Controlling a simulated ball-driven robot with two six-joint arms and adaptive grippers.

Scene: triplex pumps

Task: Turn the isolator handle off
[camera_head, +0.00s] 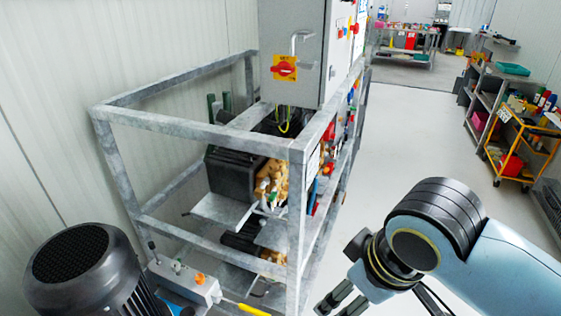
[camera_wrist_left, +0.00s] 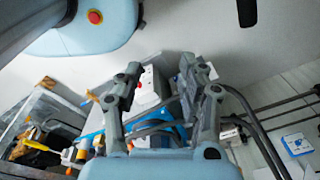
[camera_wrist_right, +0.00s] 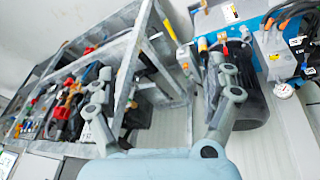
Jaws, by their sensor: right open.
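The isolator handle (camera_head: 284,69) is a red rotary knob on a yellow plate, on the front of the grey electrical cabinet (camera_head: 306,20) in the head view. My right gripper (camera_head: 340,301) is at the bottom right of the head view, well below and to the right of the handle. In the right wrist view its fingers (camera_wrist_right: 160,95) are spread with nothing between them. My left gripper is outside the head view; its own wrist view shows its fingers (camera_wrist_left: 155,78) apart and nothing gripped. The handle is not seen in either wrist view.
A galvanised frame (camera_head: 200,130) with pumps stands below and in front of the cabinet. A black motor (camera_head: 80,270) is at the lower left. A yellow cart (camera_head: 515,150) and shelving stand at the right. The grey floor (camera_head: 410,130) between is clear.

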